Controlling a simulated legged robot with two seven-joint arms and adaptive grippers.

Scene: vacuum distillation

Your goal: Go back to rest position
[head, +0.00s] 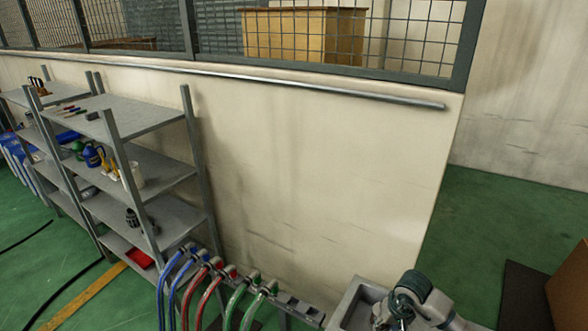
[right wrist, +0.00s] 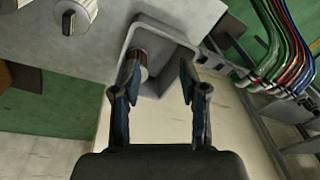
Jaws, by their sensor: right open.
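My right gripper (right wrist: 158,85) shows in the right wrist view, with its two dark fingers spread apart and nothing held between them. Beyond the fingertips is a grey metal frame (right wrist: 183,46) with a round dark-and-silver knob (right wrist: 139,64) inside it. The left finger overlaps the knob in the picture; I cannot tell whether they touch. The frame also shows at the bottom of the head view (head: 346,305). My left gripper is in neither view.
Blue, red and green hoses (head: 205,285) run along a rack beside the frame. Grey shelves (head: 150,115) with small items stand at the left against a pale wall (head: 320,170). A grey panel with a dial (right wrist: 70,17) is close to my right gripper. Green floor (head: 480,225) is open at right.

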